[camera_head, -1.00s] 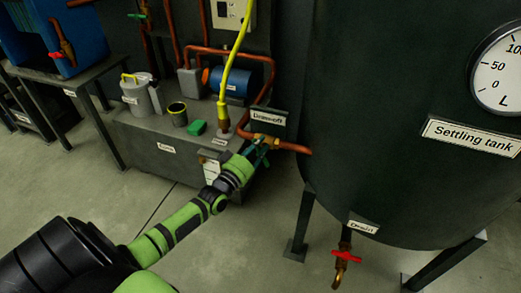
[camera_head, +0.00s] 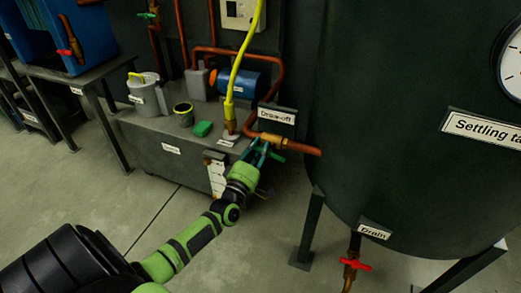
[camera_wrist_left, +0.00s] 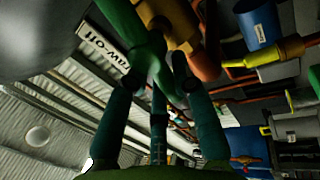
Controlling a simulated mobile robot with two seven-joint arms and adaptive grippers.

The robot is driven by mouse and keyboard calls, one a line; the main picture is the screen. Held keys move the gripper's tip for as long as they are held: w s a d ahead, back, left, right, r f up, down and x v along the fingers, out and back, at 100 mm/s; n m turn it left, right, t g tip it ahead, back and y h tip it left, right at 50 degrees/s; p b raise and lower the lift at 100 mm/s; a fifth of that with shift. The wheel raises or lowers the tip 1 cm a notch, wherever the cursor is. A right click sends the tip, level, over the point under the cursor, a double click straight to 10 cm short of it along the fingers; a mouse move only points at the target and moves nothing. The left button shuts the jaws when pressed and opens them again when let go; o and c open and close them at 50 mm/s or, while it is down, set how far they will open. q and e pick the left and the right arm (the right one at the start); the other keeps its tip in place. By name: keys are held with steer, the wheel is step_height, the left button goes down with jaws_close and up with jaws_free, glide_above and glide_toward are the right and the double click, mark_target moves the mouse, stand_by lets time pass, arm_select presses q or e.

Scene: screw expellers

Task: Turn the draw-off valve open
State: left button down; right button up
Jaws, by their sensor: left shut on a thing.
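The draw-off valve (camera_head: 270,138) is a brass body on a copper pipe beside the dark settling tank, under a "Draw-off" label (camera_head: 277,115). Its green handle (camera_head: 294,148) shows to the right of my fingers, roughly along the pipe. My left gripper (camera_head: 261,151) is shut on the handle from below and in front. In the left wrist view, the green handle (camera_wrist_left: 145,40) passes between the fingers of the gripper (camera_wrist_left: 160,82), with the brass body (camera_wrist_left: 178,22) just behind. The fingers hide part of the handle. My right gripper is not in view.
The settling tank (camera_head: 400,90) stands close on the right, with a red-handled drain valve (camera_head: 356,265) below it. A grey cabinet (camera_head: 160,150) behind bears a pump, cans and a green block (camera_head: 203,129). A yellow hose (camera_head: 240,60) rises nearby. The floor in front is clear.

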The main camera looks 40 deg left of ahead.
arm_select(q)
steer(key=shift+a+f+n+y+b, duration=0.15)
steer(key=shift+n+y, duration=0.2)
steer(key=shift+n, duration=0.45)
steer(key=shift+d+f+n+y+b, duration=0.15)
steer(key=shift+n+y, duration=0.2)
steer(key=shift+n, duration=0.45)
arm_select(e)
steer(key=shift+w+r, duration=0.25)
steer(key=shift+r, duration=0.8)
arm_select(q)
steer(key=shift+a+r, duration=0.1)
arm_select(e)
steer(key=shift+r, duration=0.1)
arm_select(q)
steer(key=c, duration=1)
jaws_free()
steer(key=v, duration=1.2)
